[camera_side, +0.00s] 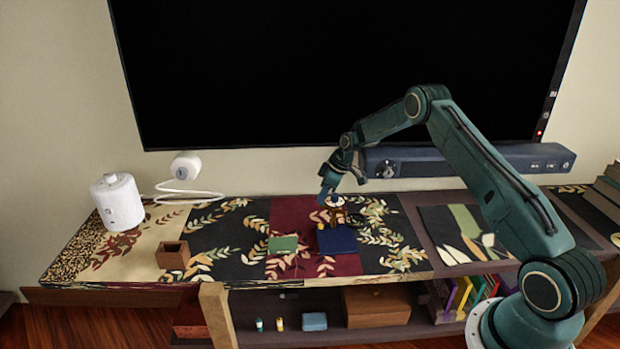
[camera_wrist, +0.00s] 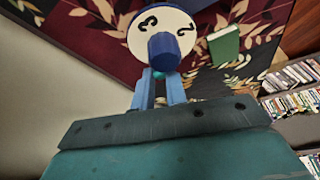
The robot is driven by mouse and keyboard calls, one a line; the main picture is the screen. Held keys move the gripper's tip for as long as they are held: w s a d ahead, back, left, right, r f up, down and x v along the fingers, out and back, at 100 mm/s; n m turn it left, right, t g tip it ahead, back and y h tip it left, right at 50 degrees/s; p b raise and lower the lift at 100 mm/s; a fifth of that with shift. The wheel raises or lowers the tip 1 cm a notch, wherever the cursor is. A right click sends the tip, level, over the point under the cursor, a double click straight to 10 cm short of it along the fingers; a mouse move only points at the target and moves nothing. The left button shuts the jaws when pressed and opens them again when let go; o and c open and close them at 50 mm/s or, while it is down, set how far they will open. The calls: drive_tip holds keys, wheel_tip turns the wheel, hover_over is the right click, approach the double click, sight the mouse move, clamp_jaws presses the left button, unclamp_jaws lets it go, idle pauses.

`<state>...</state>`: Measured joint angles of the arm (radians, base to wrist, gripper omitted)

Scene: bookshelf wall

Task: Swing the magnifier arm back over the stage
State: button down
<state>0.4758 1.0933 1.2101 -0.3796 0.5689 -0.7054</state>
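I cannot make out a magnifier arm or a stage for certain. In the wrist view a white disc (camera_wrist: 182,22) with black figures carries a blue cylindrical knob (camera_wrist: 163,50). A small teal piece (camera_wrist: 159,75) shows below the knob, at my fingertips. My gripper (camera_wrist: 160,78) points at it with a narrow gap between the fingers. Contact or grip is unclear. In the side view my gripper (camera_side: 328,190) is at a small brown device (camera_side: 340,214), partly hidden behind it. A dark blue square block (camera_side: 337,240) is just in front of the device.
A green block (camera_side: 283,243) lies left of the blue one, with a small yellow piece (camera_side: 320,226) between. An open wooden box (camera_side: 172,256) and a white cylinder (camera_side: 118,203) stand further left. A dark bar (camera_side: 450,161) and a large screen (camera_side: 340,70) are behind.

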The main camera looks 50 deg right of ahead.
drive_tip(key=shift+d+m, duration=0.15)
drive_tip(key=shift+m, duration=0.15)
drive_tip(key=shift+s+d+r+m+h, duration=0.15)
drive_tip(key=shift+d+m+h, duration=0.5)
drive_tip(key=shift+m, duration=1.1)
drive_tip(key=shift+s+d+f+m+h, duration=0.1)
drive_tip(key=shift+s+d+m+h, duration=0.35)
drive_tip(key=shift+m, duration=1.25)
drive_tip(key=shift+d+r+m+h, duration=0.1)
drive_tip(key=shift+d+m+h, duration=0.45)
drive_tip(key=shift+m+h, duration=0.85)
drive_tip(key=shift+m+y, duration=0.4)
drive_tip(key=shift+m, duration=0.05)
drive_tip(key=c, duration=1.4)
unclamp_jaws()
drive_tip(key=v, duration=1.3)
drive_tip(key=shift+r, duration=0.3)
